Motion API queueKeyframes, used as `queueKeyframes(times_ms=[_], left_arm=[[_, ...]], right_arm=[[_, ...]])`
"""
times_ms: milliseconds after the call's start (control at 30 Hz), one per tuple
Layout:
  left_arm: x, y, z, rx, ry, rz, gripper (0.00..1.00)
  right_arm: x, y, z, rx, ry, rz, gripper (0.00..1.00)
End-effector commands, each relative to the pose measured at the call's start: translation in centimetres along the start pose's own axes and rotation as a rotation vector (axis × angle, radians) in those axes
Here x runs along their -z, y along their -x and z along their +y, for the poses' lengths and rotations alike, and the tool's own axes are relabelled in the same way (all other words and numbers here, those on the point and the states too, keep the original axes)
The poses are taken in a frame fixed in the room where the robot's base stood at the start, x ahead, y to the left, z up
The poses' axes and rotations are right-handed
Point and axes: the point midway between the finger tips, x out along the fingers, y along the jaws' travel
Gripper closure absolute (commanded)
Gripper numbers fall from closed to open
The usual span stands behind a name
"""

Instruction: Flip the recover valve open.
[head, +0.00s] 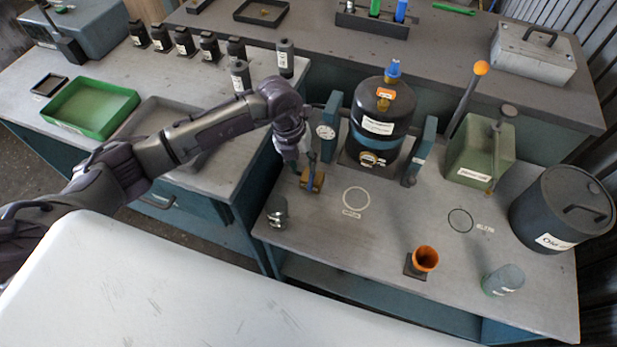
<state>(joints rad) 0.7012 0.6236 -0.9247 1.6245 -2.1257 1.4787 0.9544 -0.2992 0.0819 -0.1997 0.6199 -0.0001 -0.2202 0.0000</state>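My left gripper (306,168) reaches in from the left. It points down beside a small brass valve fitting (316,183) at the left front of the black tank. It overlaps the fitting's left side in the head view; I cannot tell whether they touch. The fingers are small and partly merged with the fitting, so their opening is unclear. Which part is the recover valve is not labelled legibly. The black tank (368,138) stands upright with a blue knob (393,69) on top and an orange fitting below it. A round gauge (325,132) sits left of the tank. My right gripper is not in view.
A small metal cylinder (277,211) stands left of the fitting. An orange cup (425,259), a grey-green cylinder (503,280), a dark drum (562,208) and a green can with a lever (480,152) stand to the right. The bench front between the marked circles is clear.

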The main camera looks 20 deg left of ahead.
Motion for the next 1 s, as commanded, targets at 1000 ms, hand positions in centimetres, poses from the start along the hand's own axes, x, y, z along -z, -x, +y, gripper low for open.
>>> queueKeyframes(times_ms=[1000], left_arm=[[0.0, -7.4, -0.1, 0.003, -0.002, -0.001, 0.96]], right_arm=[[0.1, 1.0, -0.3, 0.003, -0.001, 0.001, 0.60]])
